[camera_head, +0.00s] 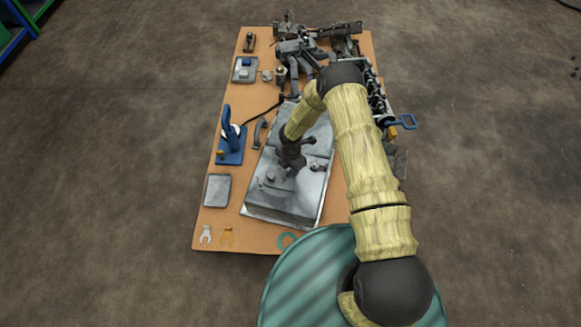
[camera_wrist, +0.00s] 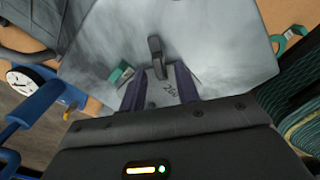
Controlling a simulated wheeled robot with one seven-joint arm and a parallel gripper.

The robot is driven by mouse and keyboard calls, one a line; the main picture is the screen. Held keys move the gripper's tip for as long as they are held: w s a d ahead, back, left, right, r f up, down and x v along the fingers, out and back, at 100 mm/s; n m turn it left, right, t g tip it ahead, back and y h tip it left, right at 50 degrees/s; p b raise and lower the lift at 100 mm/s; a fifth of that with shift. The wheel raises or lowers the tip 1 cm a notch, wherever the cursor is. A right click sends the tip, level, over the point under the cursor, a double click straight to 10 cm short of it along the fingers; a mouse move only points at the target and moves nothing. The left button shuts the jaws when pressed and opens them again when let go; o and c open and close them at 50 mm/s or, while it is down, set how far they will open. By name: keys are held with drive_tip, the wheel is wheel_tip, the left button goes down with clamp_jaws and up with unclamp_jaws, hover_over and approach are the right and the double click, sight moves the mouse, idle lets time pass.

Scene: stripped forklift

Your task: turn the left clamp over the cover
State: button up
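The cover (camera_head: 256,203) is a grey metal plate-like box on the bench; it also fills much of the wrist view (camera_wrist: 220,45). A small dark lever-like clamp (camera_wrist: 156,58) stands on it just beyond my fingertips; I cannot tell for certain that it is the left one. In the head view my gripper (camera_head: 291,158) hides part of the cover.
A blue stand with a dial (camera_head: 230,145) is left of the cover. Dark machine parts (camera_head: 295,50) crowd the back.

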sight(291, 170)
drive_tip(key=shift+r, duration=0.1)
wheel_tip(291, 170, up, 17)
drive_tip(key=p, duration=0.5)
drive_tip(key=shift+r, duration=0.1)
idle(0.3)
